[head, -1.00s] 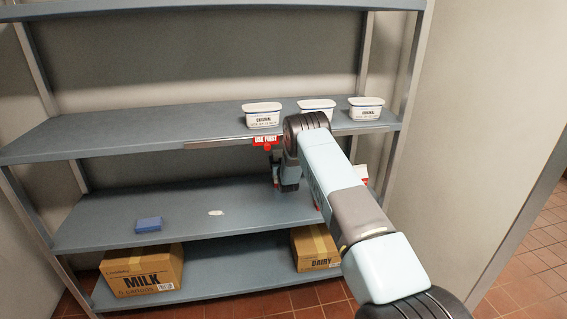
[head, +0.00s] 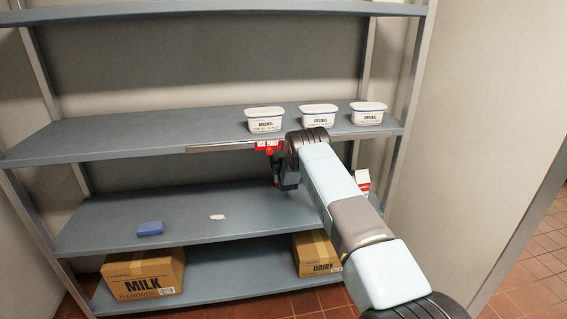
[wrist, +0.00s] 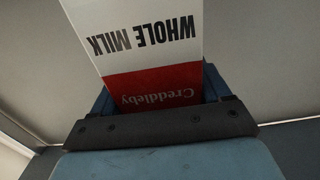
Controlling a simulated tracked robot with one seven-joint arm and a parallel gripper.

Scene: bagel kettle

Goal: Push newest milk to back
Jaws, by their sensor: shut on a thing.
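My gripper (wrist: 160,98) is shut on a white and red milk carton (wrist: 140,45) in the wrist view. The carton's "WHOLE MILK" and "Creddleby" lettering reads upside down there, and its far end runs out of the picture. In the head view my gripper (head: 280,176) is at the middle shelf, below the red "USE FIRST" tag (head: 268,145), and the held carton is mostly hidden by my arm. Another red and white carton (head: 362,181) shows partly at the right of the middle shelf, behind my arm.
Several white tubs, one of them the left tub (head: 265,120), stand on the shelf above. A blue block (head: 150,229) and a small white piece (head: 217,217) lie on the middle shelf (head: 110,215). A milk box (head: 143,275) and a dairy box (head: 315,255) stand below.

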